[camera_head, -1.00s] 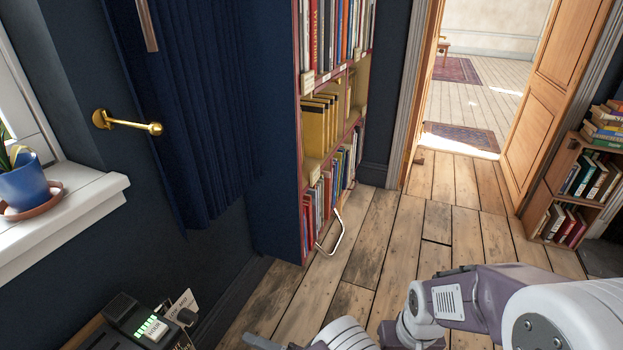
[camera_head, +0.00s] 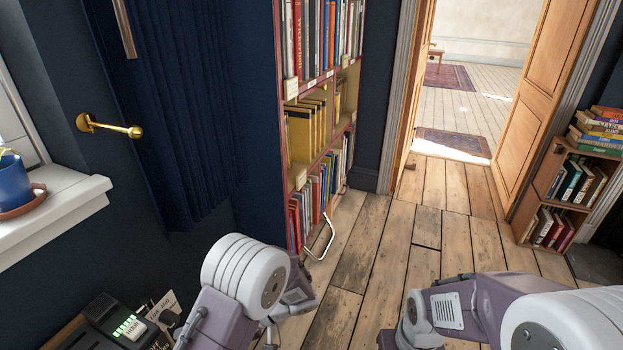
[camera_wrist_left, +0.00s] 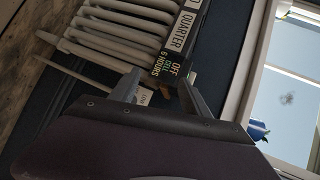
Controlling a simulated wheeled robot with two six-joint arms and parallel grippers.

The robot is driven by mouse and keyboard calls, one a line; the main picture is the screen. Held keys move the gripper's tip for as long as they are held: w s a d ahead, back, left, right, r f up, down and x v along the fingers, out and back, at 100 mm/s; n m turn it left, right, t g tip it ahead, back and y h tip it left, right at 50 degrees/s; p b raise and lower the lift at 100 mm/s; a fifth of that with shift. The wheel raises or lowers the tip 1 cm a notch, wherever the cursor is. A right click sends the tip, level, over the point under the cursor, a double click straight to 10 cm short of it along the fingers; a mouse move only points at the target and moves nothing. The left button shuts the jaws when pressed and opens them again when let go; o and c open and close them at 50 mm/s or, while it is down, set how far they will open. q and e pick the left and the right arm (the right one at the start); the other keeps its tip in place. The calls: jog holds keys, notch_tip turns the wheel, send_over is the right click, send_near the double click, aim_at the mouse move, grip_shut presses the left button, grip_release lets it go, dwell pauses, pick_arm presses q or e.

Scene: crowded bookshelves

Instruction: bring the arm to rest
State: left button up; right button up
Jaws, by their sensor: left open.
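My left arm (camera_head: 245,285), white and purple-grey, rises from the bottom of the head view, left of the middle, with its joints folded. In the left wrist view my left gripper (camera_wrist_left: 159,80) shows two grey fingers standing apart. I see nothing held between them. Beyond them is a dark labelled timer box (camera_wrist_left: 175,68), with a white radiator (camera_wrist_left: 115,28) to its left. I cannot tell how far the fingertips are from the box. My right arm (camera_head: 470,305) lies across the bottom right of the head view; its gripper is not shown.
A dark box with green lights (camera_head: 128,326) sits at the bottom left. A window sill (camera_head: 70,205) holds a blue pot (camera_head: 12,183). A tall bookshelf (camera_head: 310,160) has a metal handle (camera_head: 322,240) at its foot. The wooden floor (camera_head: 385,230) towards the doorway is clear.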

pick_arm(q)
jog(key=s+a+n+g+h, duration=0.1)
jog(key=s+a+n+h, duration=0.1)
jog(key=s+h, duration=0.55)
jog(key=d+f+m+t+h, duration=0.35)
jog(key=d+h, duration=0.25)
jog(key=d, duration=0.2)
jog(key=w+r+t+p, duration=0.1)
jog(key=r+p, duration=1.4)
jog(key=r, duration=0.1)
jog(key=w+r+m+t+p, duration=0.1)
jog(key=w+r+p, duration=0.1)
jog(key=r+p, duration=1.4)
jog(key=shift+w+d+p, duration=0.25)
jog(key=shift+d+p, duration=0.05)
jog(key=shift+d, duration=0.05)
jog(key=shift+h, duration=0.25)
